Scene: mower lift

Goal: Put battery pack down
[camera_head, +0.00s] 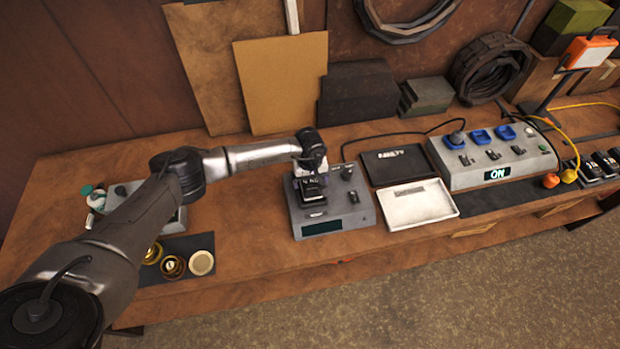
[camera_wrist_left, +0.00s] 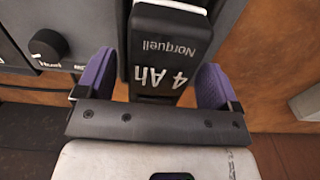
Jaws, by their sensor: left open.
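The battery pack (camera_head: 311,187) is dark, and it sits on a grey bench unit (camera_head: 337,225) with a knob and a dark display. In the left wrist view the pack (camera_wrist_left: 168,45) shows the print "4 Ah" and "Norquell", upside down. My left gripper (camera_head: 310,168) is over the pack from above. Its two purple fingers (camera_wrist_left: 157,66) stand apart on either side of the pack, with gaps visible. The pack's lower part is partly hidden in the head view. My right gripper is not in view.
Right of the unit are a black tray (camera_head: 399,152) and a white tray (camera_head: 417,216). Beyond is a grey panel (camera_head: 485,178) reading "ON". Several spare packs (camera_head: 590,171) stand at the far right. Gold round parts (camera_head: 172,266) lie on a dark mat at left.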

